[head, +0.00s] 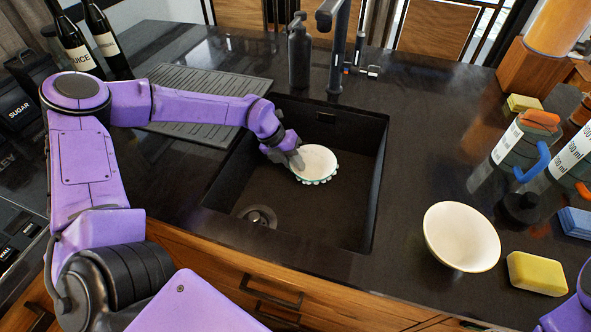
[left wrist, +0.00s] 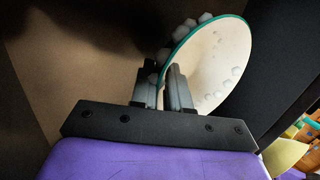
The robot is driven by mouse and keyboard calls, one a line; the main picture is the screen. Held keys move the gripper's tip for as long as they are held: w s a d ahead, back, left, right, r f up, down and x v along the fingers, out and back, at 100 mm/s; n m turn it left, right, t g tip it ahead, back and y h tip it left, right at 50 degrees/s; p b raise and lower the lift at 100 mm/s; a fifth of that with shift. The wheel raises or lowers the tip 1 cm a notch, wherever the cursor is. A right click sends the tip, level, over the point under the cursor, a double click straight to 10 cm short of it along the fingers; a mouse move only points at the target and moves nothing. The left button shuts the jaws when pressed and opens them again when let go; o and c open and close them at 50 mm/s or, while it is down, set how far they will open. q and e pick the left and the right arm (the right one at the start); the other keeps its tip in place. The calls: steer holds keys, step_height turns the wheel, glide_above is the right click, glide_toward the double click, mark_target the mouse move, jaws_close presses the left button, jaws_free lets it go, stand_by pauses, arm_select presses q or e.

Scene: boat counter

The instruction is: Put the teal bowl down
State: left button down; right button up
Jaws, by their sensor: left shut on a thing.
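The teal bowl (head: 316,161) is cream inside with a teal rim and pale bumps round its outside. It is in or just over the dark sink (head: 305,215); I cannot tell whether it touches the sink floor. My left gripper (head: 294,161) is shut on the bowl's left edge. In the left wrist view the two fingers (left wrist: 165,85) pinch the rim of the bowl (left wrist: 215,62), which looks steeply tilted there. My right gripper is out of view; only a bit of my right arm shows at the lower right corner.
A plain cream bowl (head: 461,236) stands on the counter right of the sink, beside a yellow sponge (head: 537,273). Bottles (head: 522,145) stand farther right. The faucet (head: 337,50) rises behind the sink. A ridged drainboard (head: 190,90) lies to its left.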

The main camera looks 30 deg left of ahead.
mark_target(295, 179)
arm_select(q)
steer(key=f, duration=0.2)
steer(key=w+f, duration=0.1)
steer(key=f, duration=0.1)
steer(key=shift+a+f, duration=0.15)
steer(key=shift+a, duration=0.05)
steer(key=shift+f, duration=0.15)
steer(key=c, duration=1.1)
jaws_free()
steer(key=shift+s, duration=0.1)
steer(key=shift+r, duration=0.35)
steer(key=v, duration=1.1)
steer(key=shift+s+a+r+p, duration=0.15)
steer(key=shift+a+r+p, duration=0.1)
steer(key=shift+p, duration=0.1)
